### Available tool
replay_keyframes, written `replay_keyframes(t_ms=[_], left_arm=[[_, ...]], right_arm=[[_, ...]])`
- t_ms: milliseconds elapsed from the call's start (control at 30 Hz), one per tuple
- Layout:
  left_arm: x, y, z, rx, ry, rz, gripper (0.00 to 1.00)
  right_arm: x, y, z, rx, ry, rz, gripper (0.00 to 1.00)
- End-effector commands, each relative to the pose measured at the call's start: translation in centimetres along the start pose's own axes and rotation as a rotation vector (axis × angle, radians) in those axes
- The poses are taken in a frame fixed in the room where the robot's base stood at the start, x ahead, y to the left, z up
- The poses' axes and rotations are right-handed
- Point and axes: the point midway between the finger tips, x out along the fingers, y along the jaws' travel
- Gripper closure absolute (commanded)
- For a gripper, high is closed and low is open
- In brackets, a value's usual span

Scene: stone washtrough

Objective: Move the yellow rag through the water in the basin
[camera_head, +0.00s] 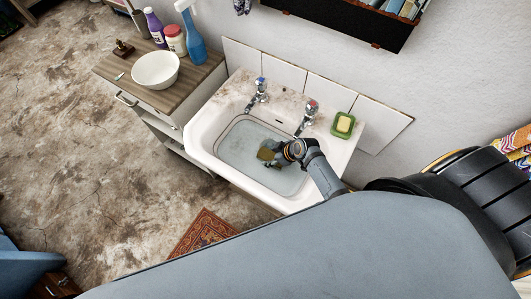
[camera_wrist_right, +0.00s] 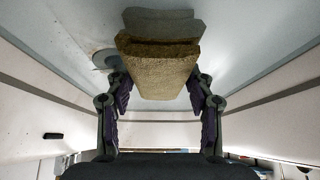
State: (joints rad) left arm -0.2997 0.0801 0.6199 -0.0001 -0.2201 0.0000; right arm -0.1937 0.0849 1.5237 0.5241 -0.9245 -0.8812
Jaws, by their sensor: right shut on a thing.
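The yellow rag (camera_head: 266,154) is a small dull yellow-brown piece inside the white basin (camera_head: 199,141). In the right wrist view the rag (camera_wrist_right: 158,72) looks like a folded block between the fingers, with a greyer part at its far end. My right gripper (camera_head: 276,153) reaches into the basin from the right and is shut on the rag. Its two fingers (camera_wrist_right: 160,88) press the rag from both sides. Water (camera_head: 245,139) lies in the basin. The grey far part of the rag seems under the water. My left gripper is not in view.
Two taps (camera_head: 258,90) (camera_head: 308,115) stand at the basin's back edge. A green soap dish (camera_head: 343,125) with yellow soap sits at the back right corner. A wooden-topped cabinet (camera_head: 128,77) at left holds a white bowl (camera_head: 155,70) and several bottles.

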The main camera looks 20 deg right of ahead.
Motion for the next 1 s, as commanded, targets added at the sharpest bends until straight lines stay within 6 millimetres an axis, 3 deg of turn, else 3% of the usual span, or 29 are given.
replay_keyframes(t_ms=[1000], left_arm=[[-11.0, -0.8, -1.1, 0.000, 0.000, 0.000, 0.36]], right_arm=[[-9.6, -0.1, -6.1, 0.000, 0.000, 0.000, 1.00]])
